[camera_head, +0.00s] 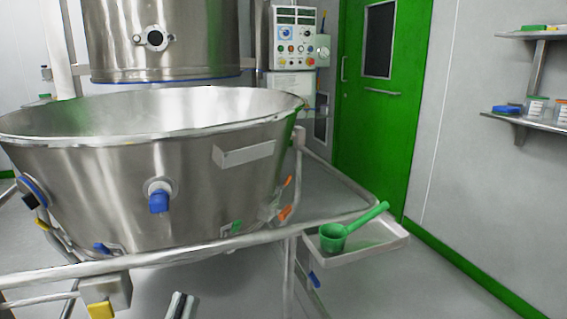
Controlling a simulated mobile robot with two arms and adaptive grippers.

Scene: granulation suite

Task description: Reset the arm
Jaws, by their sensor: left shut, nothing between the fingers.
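My left gripper (181,305) shows only in part at the bottom edge of the head view, a little left of the middle. Its dark and grey fingers are together with nothing between them. It is below and in front of the large steel bowl (100,195) and its tubular frame, apart from both as far as I can see. The rest of that arm is out of the picture. My right gripper is not in view.
The bowl's rail (190,255) crosses in front. A side tray (375,253) holds a green scoop (345,233). A control panel (294,38), a green door (385,130) and wall shelves (525,121) stand behind. The floor at right (440,285) is clear.

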